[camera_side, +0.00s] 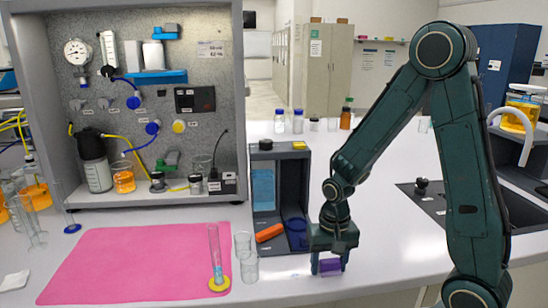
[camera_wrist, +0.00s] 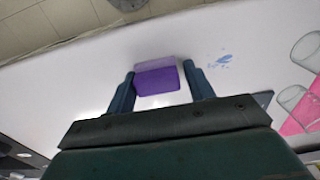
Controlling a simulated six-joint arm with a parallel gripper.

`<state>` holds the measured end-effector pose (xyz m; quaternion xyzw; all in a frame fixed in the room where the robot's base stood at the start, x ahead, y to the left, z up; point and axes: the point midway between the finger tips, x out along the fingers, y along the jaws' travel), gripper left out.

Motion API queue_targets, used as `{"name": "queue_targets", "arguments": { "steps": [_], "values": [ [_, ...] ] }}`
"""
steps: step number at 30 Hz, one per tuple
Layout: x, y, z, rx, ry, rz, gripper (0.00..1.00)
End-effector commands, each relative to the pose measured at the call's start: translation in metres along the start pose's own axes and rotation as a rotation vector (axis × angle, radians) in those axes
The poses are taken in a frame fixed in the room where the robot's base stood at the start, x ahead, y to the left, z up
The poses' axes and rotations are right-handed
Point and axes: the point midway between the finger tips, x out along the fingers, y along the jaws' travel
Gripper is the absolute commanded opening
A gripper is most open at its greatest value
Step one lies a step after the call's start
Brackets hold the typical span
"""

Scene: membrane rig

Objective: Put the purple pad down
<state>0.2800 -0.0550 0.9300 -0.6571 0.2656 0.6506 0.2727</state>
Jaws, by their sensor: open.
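The purple pad (camera_side: 330,266) is a small purple block below my gripper in the side view. In the wrist view the purple pad (camera_wrist: 158,80) lies between the two fingers, with its lighter side face toward the top of the picture. My gripper (camera_side: 329,268) points down just above the front part of the white bench. In the wrist view my gripper (camera_wrist: 158,88) is open, one finger on each side of the pad. The pad appears to rest on the bench; any small gap below it cannot be told.
A pink mat (camera_side: 130,265) lies to the left, with a glass cylinder on a yellow base (camera_side: 219,284) on it. Clear beakers (camera_side: 250,267) stand at the mat's right edge. The bench's front edge is near.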

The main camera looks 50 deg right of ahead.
Motion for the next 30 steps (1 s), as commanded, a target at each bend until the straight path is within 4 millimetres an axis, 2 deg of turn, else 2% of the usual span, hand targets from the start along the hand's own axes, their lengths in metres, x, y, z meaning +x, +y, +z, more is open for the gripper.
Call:
{"name": "queue_targets", "arguments": {
  "steps": [1,8,30],
  "values": [
    [0.001,0.007,0.001,0.009,-0.004,0.021,0.67],
    [-0.016,0.005,0.0,0.008,-0.001,0.015,0.67],
    [-0.112,0.002,-0.001,0.006,0.001,0.011,0.67]
  ]
}}
